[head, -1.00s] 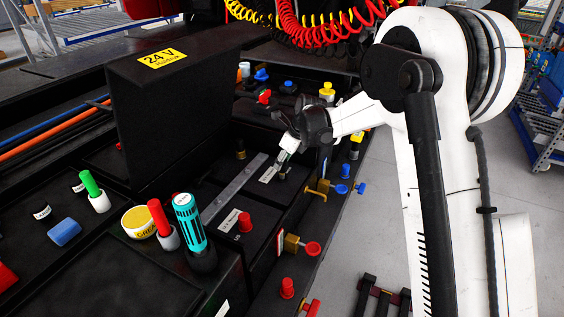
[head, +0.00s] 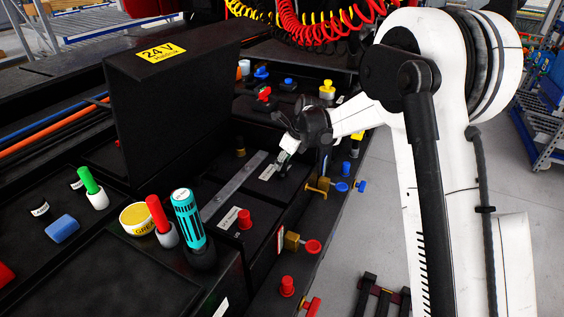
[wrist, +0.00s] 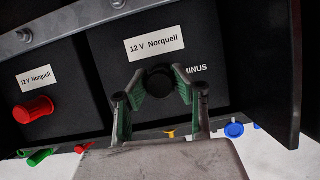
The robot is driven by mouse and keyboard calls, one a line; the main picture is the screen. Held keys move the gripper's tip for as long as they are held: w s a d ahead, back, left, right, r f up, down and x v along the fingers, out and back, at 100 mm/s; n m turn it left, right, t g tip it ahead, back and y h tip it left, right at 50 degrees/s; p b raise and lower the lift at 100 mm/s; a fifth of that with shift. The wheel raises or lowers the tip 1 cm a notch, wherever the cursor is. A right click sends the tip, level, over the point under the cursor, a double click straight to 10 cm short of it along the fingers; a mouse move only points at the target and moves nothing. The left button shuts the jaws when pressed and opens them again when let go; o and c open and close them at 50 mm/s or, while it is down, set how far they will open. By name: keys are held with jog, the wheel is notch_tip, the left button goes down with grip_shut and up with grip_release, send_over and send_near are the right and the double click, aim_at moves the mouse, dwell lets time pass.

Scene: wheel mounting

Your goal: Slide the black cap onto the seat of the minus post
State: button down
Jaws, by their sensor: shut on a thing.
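My gripper (wrist: 160,88) is shut on the black cap (wrist: 160,77), which sits between its two green-padded fingers in the wrist view. The cap is at the face of a dark battery (wrist: 105,70), below its white 12 V Norquell label and left of the MINUS lettering (wrist: 196,70). The minus post is hidden by the cap and fingers, so I cannot tell whether the cap touches its seat. In the head view my gripper (head: 284,160) points down at the far battery, and the cap is hard to make out.
A red cap (wrist: 35,111) stands on the neighbouring battery; it also shows in the head view (head: 244,219). A grey metal strap (head: 232,188) crosses the batteries. A raised black 24 V cover (head: 165,110) stands to the left.

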jog(key=shift+f+b, duration=0.8)
jog(key=shift+f, duration=0.25)
jog(key=c, duration=1.4)
grip_release()
jog(key=shift+o, duration=0.2)
jog(key=shift+r, duration=0.1)
jog(key=v, duration=1.2)
jog(key=shift+s, duration=0.1)
